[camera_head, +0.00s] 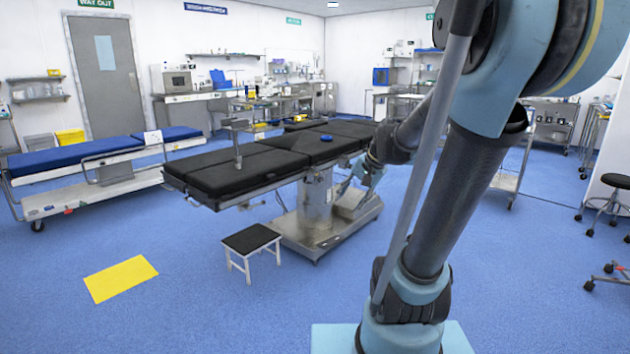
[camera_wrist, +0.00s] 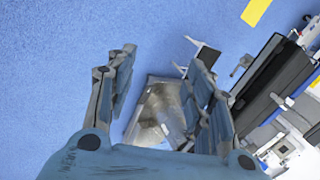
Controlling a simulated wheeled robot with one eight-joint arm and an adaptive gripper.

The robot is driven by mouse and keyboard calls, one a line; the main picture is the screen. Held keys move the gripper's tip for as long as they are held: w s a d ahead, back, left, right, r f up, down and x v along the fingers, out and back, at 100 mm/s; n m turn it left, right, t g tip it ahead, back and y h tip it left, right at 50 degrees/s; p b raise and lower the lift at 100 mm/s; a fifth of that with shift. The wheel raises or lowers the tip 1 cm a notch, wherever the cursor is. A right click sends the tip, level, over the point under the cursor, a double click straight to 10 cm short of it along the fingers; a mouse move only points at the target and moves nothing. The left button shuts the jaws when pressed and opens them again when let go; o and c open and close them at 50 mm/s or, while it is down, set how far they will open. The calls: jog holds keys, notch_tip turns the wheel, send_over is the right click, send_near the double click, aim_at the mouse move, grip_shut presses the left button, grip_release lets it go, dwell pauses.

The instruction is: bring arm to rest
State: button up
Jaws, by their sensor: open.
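My arm rises large across the right of the head view. My gripper (camera_head: 370,178) hangs beside the near side of the operating table (camera_head: 240,172), by its column, and is partly hidden by my own arm. In the wrist view my gripper (camera_wrist: 160,72) has its two fingers spread apart with nothing between them. The table's metal base (camera_wrist: 150,112) shows beyond the fingers, and the black table top (camera_wrist: 272,82) lies to the right. Whether my gripper touches the table cannot be told.
A small black-topped step stool (camera_head: 251,239) stands before the table. A blue-padded stretcher (camera_head: 90,153) is at left, a metal cart (camera_head: 507,180) at right. A blue round object (camera_head: 326,138) lies on the table. A yellow floor patch (camera_head: 121,278) marks open blue floor at front left.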

jog(key=s+d+f+n+h, duration=0.2)
jog(key=s+d+f+n, duration=0.1)
jog(key=s, duration=0.6)
jog(key=s+d+f+n+g+h, duration=0.1)
jog(key=s+d+f+n+h, duration=0.1)
jog(key=s+f, duration=0.4)
jog(key=s+d+n, duration=0.1)
jog(key=s+d, duration=0.1)
jog(key=s, duration=0.2)
jog(key=shift+d, duration=0.3)
